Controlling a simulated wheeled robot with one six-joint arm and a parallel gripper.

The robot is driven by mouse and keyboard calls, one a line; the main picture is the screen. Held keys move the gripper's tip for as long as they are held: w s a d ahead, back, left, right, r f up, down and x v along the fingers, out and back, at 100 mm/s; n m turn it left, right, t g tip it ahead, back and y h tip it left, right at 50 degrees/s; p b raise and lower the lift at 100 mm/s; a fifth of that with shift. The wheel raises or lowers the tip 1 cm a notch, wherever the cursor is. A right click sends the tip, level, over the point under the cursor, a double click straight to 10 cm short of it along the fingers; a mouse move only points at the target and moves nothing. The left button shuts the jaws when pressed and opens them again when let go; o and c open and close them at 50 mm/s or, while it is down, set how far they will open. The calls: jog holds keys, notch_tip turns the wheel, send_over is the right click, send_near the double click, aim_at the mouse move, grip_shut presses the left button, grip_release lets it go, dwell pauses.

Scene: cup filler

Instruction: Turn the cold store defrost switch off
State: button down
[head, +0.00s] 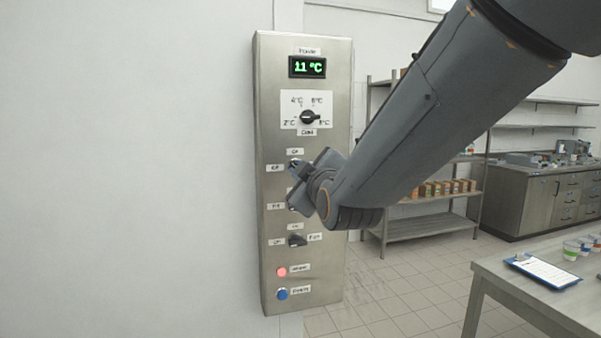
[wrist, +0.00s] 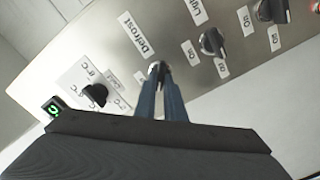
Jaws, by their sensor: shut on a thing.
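The steel control panel (head: 270,90) is mounted upright on the white wall. The defrost switch (wrist: 156,66) sits beside its "Defrost" label (wrist: 137,38) in the wrist view. My gripper (wrist: 162,72) is shut on this switch, its two blue-grey fingers closed around the knob. In the head view my gripper (head: 297,168) reaches the panel from the right and hides most of the switch. A small label (wrist: 140,78) is next to the knob, too small to read surely. I cannot tell which position the knob points to.
Above is a temperature dial (head: 310,117) under a green display (head: 308,67) reading 11 °C. Below are another switch (head: 297,240), a red lamp (head: 282,271) and a blue button (head: 282,294). The light switch (wrist: 212,42) is close by my fingers. A table (head: 500,285) stands at right.

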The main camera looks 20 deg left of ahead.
jog(key=shift+f+n, duration=0.15)
jog(key=shift+n, duration=4.05)
jog(key=c, duration=1.8)
grip_release()
jog(key=shift+c, duration=0.2)
jog(key=shift+s, duration=0.1)
jog(key=b+v, duration=0.2)
jog(key=v, duration=0.5)
jog(key=shift+s, duration=0.3)
